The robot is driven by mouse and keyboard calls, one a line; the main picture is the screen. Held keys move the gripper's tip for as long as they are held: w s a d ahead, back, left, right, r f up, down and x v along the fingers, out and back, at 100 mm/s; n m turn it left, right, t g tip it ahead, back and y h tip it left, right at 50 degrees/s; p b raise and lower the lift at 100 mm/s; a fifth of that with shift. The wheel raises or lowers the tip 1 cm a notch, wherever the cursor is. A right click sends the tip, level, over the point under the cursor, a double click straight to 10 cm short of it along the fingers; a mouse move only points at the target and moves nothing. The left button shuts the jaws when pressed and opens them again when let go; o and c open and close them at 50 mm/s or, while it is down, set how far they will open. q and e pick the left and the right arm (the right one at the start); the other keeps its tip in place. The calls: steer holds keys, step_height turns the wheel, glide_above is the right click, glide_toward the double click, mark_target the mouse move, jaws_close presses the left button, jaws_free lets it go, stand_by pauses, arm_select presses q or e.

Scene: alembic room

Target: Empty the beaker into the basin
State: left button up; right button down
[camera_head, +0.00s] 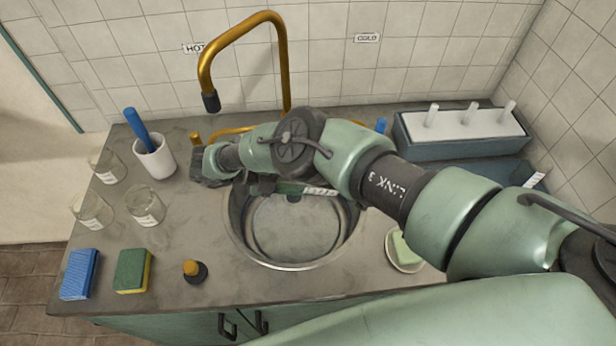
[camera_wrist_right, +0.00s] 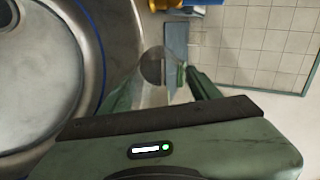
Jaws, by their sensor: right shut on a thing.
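My right arm comes in from the right and reaches over the round steel basin (camera_head: 290,260). In the wrist view, my right gripper (camera_wrist_right: 163,78) is shut on a clear glass beaker (camera_wrist_right: 156,92), beside the basin's rim (camera_wrist_right: 103,40). A dark round patch shows at the beaker; I cannot tell whether it is contents. In the head view, my arm hides the fingers and the held beaker. The beaker's exact tilt is unclear. My left gripper is not in view.
Several labelled glass vessels (camera_head: 145,207) and a white cup (camera_head: 154,160) with a blue-handled tool stand left. Sponges (camera_head: 133,271) and a small dark bottle (camera_head: 194,271) are in front. A brass faucet (camera_head: 283,75) rises behind; a soap dish (camera_head: 404,250) and rack (camera_head: 460,130) are right.

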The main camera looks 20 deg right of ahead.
step_height(320, 180, up, 2)
steer(key=t+y+p, duration=0.1)
steer(key=y+p, duration=0.3)
steer(key=p, duration=0.8)
steer(key=shift+d+y, duration=0.1)
steer(key=shift+y, duration=0.3)
steer(key=shift+f+y+b, duration=0.3)
steer(key=shift+f+b, duration=0.05)
steer(key=shift+f, duration=0.1)
steer(key=shift+r+t+y, duration=0.1)
steer(key=shift+t+y, duration=0.2)
steer(key=y, duration=0.2)
steer(key=shift+r+t+y, duration=0.3)
steer(key=shift+r+t, duration=0.05)
steer(key=shift+t, duration=0.05)
steer(key=y, duration=0.2)
steer(key=r+t+y, duration=0.1)
steer(key=y, duration=0.1)
steer(key=shift+y, duration=0.4)
steer(key=shift+a, duration=0.2)
